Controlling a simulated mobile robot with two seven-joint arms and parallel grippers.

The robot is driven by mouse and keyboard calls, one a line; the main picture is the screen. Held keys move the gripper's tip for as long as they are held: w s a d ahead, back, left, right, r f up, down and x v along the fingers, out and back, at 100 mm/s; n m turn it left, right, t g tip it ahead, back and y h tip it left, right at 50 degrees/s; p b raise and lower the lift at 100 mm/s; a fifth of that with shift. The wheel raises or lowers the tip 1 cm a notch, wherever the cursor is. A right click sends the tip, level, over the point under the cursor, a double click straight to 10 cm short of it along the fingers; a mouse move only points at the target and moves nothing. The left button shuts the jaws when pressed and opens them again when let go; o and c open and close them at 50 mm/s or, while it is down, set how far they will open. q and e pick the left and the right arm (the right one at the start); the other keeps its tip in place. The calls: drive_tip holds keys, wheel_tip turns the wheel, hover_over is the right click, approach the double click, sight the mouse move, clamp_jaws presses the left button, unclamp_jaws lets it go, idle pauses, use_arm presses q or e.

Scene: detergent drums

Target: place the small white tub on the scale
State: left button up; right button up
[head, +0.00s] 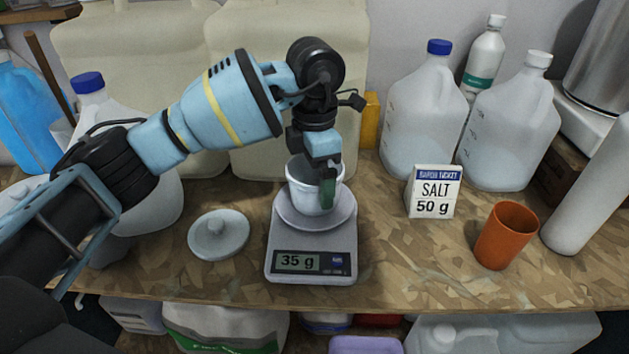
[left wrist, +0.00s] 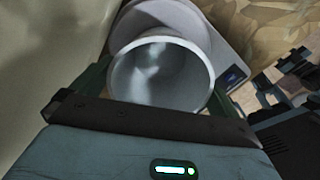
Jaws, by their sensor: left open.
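The small white tub (head: 306,196) stands upright on the round plate of the scale (head: 311,270), whose display reads 35 g. The tub is open at the top and looks empty in the left wrist view (left wrist: 160,75). My left gripper (head: 322,188) is open at the tub, with one green finger in front of its near right side. In the left wrist view its two fingers (left wrist: 158,92) stand on either side of the tub's rim. Part of the tub is hidden behind the gripper in the head view.
A pale round lid (head: 219,233) lies left of the scale. To the right stand a salt card marked 50 g (head: 434,192) and an orange cup (head: 505,236). Jugs (head: 424,115) stand behind. The bench front (head: 400,285) is clear.

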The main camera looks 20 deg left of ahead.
use_arm(q)
wheel_tip(320, 180, up, 10)
idle(0.3)
idle(2.2)
